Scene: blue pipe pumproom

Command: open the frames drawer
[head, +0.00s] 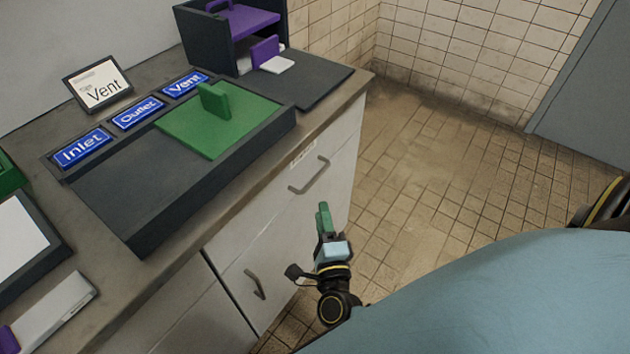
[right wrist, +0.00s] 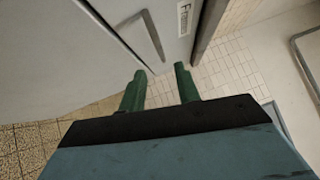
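The drawer front (head: 278,200) is pale and sits under the counter's right end. It looks shut. A small label (head: 302,154) is on its top edge, too small to read in the head view; in the right wrist view the label (right wrist: 184,18) starts with "F". The drawer's grey bar handle (head: 310,177) also shows in the right wrist view (right wrist: 152,36), ahead of the fingers. My right gripper (head: 323,214) has green fingers and is below and in front of the handle, apart from it. In the right wrist view its fingers (right wrist: 160,72) are spread and empty. My left gripper is out of view.
A lower cabinet door with a handle (head: 255,284) is left of my right gripper. The tiled floor (head: 440,170) at right is clear.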

